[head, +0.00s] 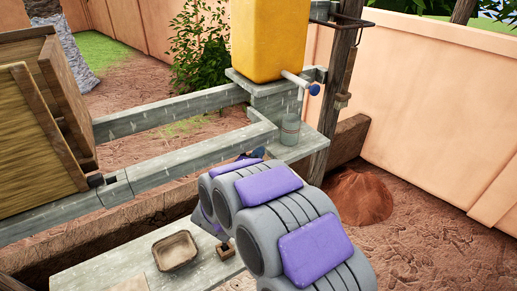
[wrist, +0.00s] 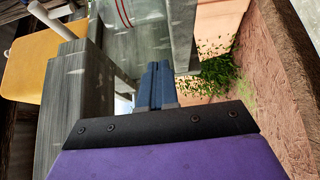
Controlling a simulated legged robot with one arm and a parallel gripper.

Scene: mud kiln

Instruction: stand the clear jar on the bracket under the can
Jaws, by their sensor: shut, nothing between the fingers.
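The yellow can (head: 270,42) stands on a grey block, its pale spout (head: 294,79) with a blue end sticking out to the right. The clear jar (head: 290,131) stands upright on the grey bracket (head: 298,152), below the spout. My gripper (head: 254,153) is at the near left of the bracket, apart from the jar in the head view, and mostly hidden behind my arm. In the wrist view its blue fingers (wrist: 157,84) are shut and empty. The can (wrist: 28,55) shows at the left there. A pale see-through surface beyond the fingers may be the jar.
Grey beams (head: 165,115) run left from the bracket to a wooden crate (head: 45,120). A wooden post (head: 338,90) stands behind the bracket. A near bench holds a small tan tray (head: 176,251) and a small wooden block (head: 224,251). A dirt mound (head: 358,197) lies right.

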